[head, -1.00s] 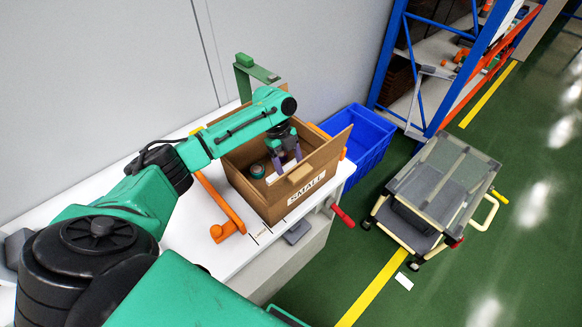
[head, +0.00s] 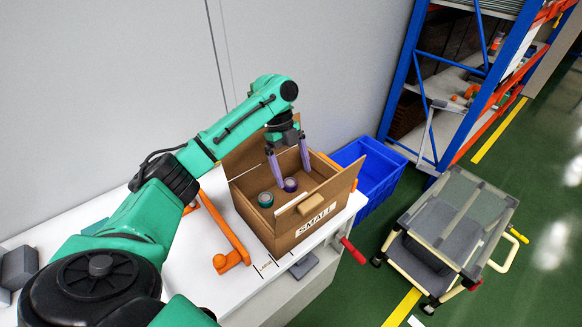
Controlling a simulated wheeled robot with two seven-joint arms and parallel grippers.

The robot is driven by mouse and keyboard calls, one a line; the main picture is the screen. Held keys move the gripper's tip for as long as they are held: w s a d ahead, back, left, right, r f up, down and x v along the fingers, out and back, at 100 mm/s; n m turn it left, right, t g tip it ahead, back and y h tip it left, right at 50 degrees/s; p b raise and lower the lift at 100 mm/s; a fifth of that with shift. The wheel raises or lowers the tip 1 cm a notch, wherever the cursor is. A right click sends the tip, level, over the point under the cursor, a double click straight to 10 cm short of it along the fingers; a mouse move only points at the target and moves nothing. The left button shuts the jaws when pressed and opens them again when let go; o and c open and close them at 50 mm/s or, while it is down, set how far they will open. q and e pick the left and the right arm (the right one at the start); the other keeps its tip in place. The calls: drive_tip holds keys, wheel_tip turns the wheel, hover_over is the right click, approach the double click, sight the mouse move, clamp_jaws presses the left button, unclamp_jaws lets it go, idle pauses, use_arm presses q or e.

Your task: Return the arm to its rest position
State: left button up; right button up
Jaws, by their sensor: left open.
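My left arm comes in from the left and reaches over the cardboard box (head: 273,240) marked SMALL on the white table (head: 213,290). My left gripper (head: 292,180) hangs above the open box with its two purple fingers apart, pointing down, and holds nothing. Inside the box are a green-rimmed round part (head: 265,199) and a purple round part (head: 290,185); the purple one sits just below the fingertips. My right gripper does not show.
An orange bar (head: 225,232) lies left of the box. A blue bin (head: 371,172) stands behind it to the right. A grey cart (head: 455,220) stands on the green floor, with a blue-framed shelf (head: 408,70) beyond. Grey blocks (head: 18,267) sit at the table's left end.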

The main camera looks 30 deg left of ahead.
use_arm(q)
drive_tip(key=shift+v, duration=1.6)
